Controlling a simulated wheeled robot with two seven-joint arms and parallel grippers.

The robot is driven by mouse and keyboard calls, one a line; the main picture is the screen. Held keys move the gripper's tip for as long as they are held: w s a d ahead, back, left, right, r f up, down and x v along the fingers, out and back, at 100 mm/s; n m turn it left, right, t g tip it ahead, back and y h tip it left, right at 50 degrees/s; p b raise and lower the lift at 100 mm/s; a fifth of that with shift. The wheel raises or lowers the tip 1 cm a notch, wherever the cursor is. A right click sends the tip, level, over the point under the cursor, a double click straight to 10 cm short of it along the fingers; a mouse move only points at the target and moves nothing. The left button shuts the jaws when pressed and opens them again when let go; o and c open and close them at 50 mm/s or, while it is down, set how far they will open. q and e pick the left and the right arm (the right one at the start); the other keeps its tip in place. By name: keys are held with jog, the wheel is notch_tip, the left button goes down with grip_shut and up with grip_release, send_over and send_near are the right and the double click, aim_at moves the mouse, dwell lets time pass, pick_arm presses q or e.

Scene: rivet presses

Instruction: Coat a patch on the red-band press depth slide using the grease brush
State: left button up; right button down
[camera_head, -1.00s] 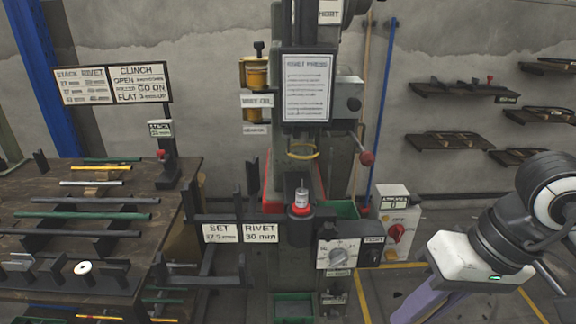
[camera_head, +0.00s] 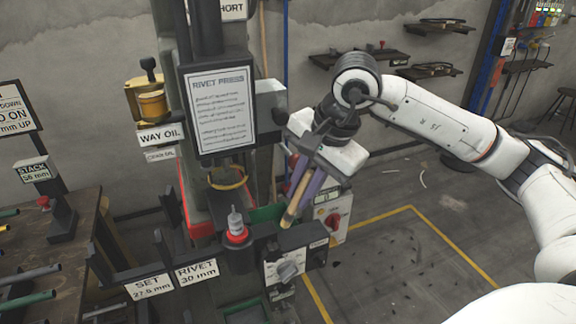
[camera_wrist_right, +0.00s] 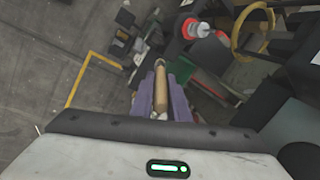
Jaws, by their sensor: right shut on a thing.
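The rivet press (camera_head: 219,110) stands left of centre in the head view, with a yellow ring (camera_head: 228,180) under its head and a red band (camera_head: 237,237) around the lower post. I cannot tell which surface is the depth slide. My right gripper (camera_head: 300,195), with purple fingers, is shut on the tan handle of the grease brush (camera_head: 289,216). It is right of the press and apart from the post. In the right wrist view the brush (camera_wrist_right: 161,88) lies between the purple fingers; its tip is hard to make out. My left gripper is out of view.
A dial box (camera_head: 287,270) sits below the brush, and a switch box (camera_head: 333,212) with a red knob is right of it. A way oil holder (camera_head: 150,100) hangs left of the press. The floor (camera_head: 400,250) at right is open.

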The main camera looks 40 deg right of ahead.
jog(key=shift+w+d+r+m, duration=0.4)
jog(key=shift+w+d+r, duration=0.1)
jog(key=shift+w+r, duration=0.25)
jog(key=shift+s+f, duration=0.1)
jog(key=shift+f, duration=0.1)
jog(key=shift+f+b, duration=0.55)
jog(key=shift+b, duration=0.05)
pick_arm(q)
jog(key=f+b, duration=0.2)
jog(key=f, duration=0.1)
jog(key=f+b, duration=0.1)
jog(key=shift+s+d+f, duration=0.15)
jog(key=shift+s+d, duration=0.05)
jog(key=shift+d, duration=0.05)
pick_arm(e)
notch_tip(320, 180, down, 5)
jog(key=shift+f, duration=0.2)
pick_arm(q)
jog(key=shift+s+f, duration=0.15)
pick_arm(e)
jog(key=shift+f, duration=0.15)
pick_arm(q)
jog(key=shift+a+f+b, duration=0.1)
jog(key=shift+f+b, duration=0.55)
jog(key=shift+b, duration=0.1)
pick_arm(e)
jog(key=shift+f, duration=0.65)
